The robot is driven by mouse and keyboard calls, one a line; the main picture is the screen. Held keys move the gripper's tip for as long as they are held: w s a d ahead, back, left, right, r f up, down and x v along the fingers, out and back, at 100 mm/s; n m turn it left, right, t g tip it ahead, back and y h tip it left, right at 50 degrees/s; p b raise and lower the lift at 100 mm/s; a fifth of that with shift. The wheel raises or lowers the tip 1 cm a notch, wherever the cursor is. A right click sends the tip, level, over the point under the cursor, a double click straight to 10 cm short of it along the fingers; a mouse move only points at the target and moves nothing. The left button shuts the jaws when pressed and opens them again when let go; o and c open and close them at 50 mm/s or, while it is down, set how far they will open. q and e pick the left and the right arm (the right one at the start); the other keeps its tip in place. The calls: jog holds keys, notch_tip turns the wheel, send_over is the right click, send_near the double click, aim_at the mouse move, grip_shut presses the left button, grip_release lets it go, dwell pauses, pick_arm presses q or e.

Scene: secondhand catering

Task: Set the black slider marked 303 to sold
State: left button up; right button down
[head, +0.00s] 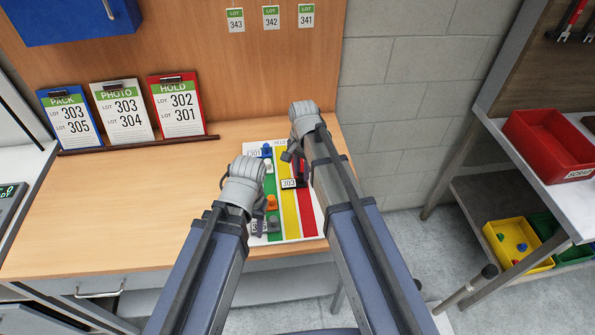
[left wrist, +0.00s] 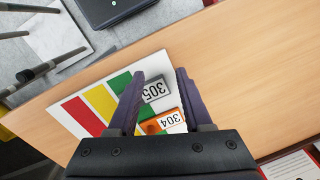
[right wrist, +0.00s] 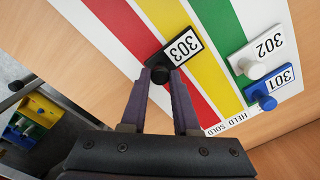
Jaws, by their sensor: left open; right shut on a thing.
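The black slider marked 303 (right wrist: 181,50) lies across the red and yellow stripes of the striped board (right wrist: 262,20). Its knob (right wrist: 160,75) is at the red side and its number plate reaches over the yellow; it also shows in the head view (head: 288,184). My right gripper (right wrist: 160,82) is shut on that knob. My left gripper (left wrist: 160,72) is open and empty, over the board's green side near the grey slider 305 (left wrist: 153,90) and the orange slider 304 (left wrist: 170,121).
White slider 302 (right wrist: 254,65) and blue slider 301 (right wrist: 268,95) sit at the board's green side. Pack (head: 70,120), photo (head: 122,112) and hold (head: 176,106) cards stand at the back. The wooden bench (head: 120,215) is clear left of the board.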

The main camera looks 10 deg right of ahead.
pick_arm(q)
jog(key=shift+d, duration=0.15)
pick_arm(e)
jog(key=c, duration=0.7)
grip_release()
jog(key=shift+d, duration=0.3)
jog(key=shift+o, duration=0.2)
pick_arm(q)
jog(key=shift+r, duration=0.15)
pick_arm(e)
jog(key=shift+r, duration=0.1)
pick_arm(q)
jog(key=shift+r+p, duration=0.55)
jog(key=shift+p, duration=0.1)
pick_arm(e)
jog(key=shift+a+r, duration=0.1)
jog(key=shift+r, duration=0.45)
notch_tip(320, 180, up, 7)
jog(key=p, duration=0.6)
jog(key=shift+f+p, duration=0.2)
jog(key=shift+p, duration=0.1)
pick_arm(q)
notch_tip(320, 180, up, 6)
jog(key=shift+r, duration=0.2)
